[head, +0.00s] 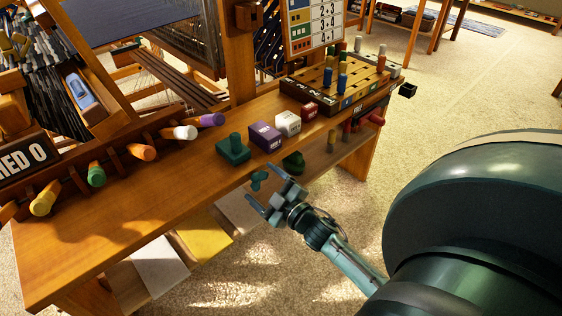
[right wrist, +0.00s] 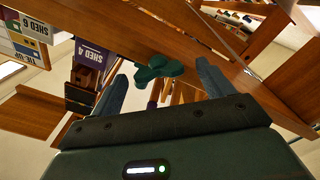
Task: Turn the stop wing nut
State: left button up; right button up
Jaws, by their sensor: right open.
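A dark green wing nut (head: 259,180) with rounded lobes sits at the front edge of the wooden bench, below a green block with a knob (head: 234,149). It also shows in the right wrist view (right wrist: 158,70), ahead of and between the two fingers. My right gripper (head: 262,184) is open and empty, its fingertips close to the wing nut, one to either side in the picture. I cannot tell whether they touch it. My left gripper is not in view.
Purple (head: 265,136), white (head: 288,123) and red (head: 309,111) blocks stand along the bench (head: 150,205). A peg board (head: 345,85) is at the far end. Coloured pegs (head: 142,152) line the back. A lower shelf holds papers (head: 203,236). Carpet is clear at right.

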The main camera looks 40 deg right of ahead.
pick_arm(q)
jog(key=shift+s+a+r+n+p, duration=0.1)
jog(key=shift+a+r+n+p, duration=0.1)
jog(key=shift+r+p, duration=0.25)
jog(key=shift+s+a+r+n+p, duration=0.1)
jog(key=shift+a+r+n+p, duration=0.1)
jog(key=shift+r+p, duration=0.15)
pick_arm(e)
jog(key=s+d, duration=0.1)
jog(key=s, duration=1)
jog(key=shift+s, duration=0.4)
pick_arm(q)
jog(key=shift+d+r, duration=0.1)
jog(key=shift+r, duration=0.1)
